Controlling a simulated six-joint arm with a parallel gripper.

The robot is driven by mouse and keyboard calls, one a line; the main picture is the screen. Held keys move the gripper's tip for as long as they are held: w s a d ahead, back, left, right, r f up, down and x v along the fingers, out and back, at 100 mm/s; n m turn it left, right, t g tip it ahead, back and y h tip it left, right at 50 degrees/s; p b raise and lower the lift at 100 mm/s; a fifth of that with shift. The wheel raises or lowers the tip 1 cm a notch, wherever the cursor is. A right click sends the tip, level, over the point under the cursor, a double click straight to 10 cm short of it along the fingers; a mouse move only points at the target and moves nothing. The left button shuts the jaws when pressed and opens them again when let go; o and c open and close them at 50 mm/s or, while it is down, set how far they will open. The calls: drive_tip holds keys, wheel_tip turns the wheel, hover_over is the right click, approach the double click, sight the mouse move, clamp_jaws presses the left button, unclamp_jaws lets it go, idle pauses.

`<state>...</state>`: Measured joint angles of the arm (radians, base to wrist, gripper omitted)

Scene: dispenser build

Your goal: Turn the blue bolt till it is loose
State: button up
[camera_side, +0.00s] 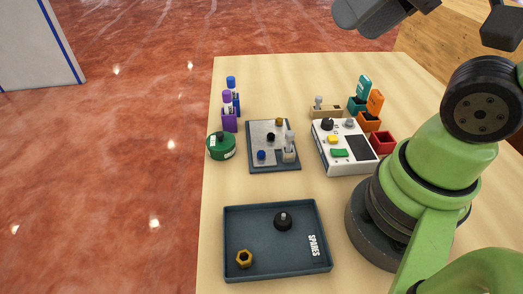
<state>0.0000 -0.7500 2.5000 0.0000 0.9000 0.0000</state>
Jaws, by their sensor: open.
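The blue bolt (261,155) is a small blue head at the lower left of a grey plate (262,137) with a dark rim. It sits in or on the plate, and how deep cannot be told. A black bolt (270,136) and a brass one (279,122) are on the same plate, up and to the right of it. Nothing touches the blue bolt. Parts of my arm show at the top right, well above the table, but my gripper's fingertips are not visible.
A beige holder (289,156) stands at the plate's right edge. A green round container (221,146) and purple holder (229,121) are left. A control box (344,147) and coloured bins (369,122) are right. The SPARES tray (277,274) is in front.

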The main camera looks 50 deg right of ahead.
drive_tip(key=m+g+h, duration=0.2)
drive_tip(key=m+g, duration=0.5)
drive_tip(key=m, duration=1.6)
hover_over(261, 154)
wheel_tip(261, 154, down, 20)
wheel_tip(261, 154, down, 10)
drive_tip(key=shift+d+r, duration=0.1)
drive_tip(key=shift+r, duration=0.1)
clamp_jaws()
